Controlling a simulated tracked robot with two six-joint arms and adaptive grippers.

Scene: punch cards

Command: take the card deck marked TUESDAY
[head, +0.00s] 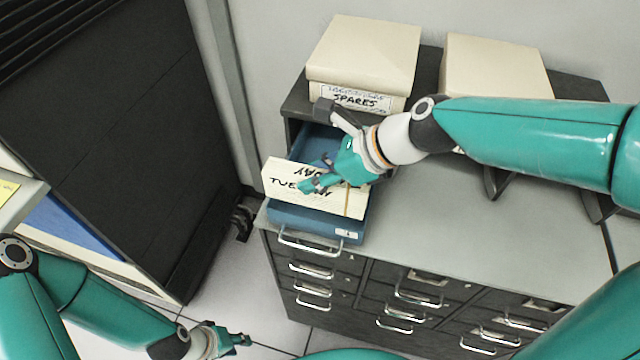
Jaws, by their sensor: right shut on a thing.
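The card deck marked TUESDAY (285,175) is a cream block of cards with black handwriting and a band near its right end. It is tilted at the open blue drawer (290,218), over the drawer's front part. My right gripper (312,184) is shut on the deck, and its fingers hide part of the lettering. Whether the deck still touches the drawer, I cannot tell. My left gripper (243,340) is low at the bottom of the view, over the floor, away from the deck. Its fingers are too small to judge.
A box marked SPARES (365,55) and a second cream box (495,68) stand on the grey cabinet (540,230). Several closed drawers with metal handles line its front. A tall black cabinet (110,130) stands left.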

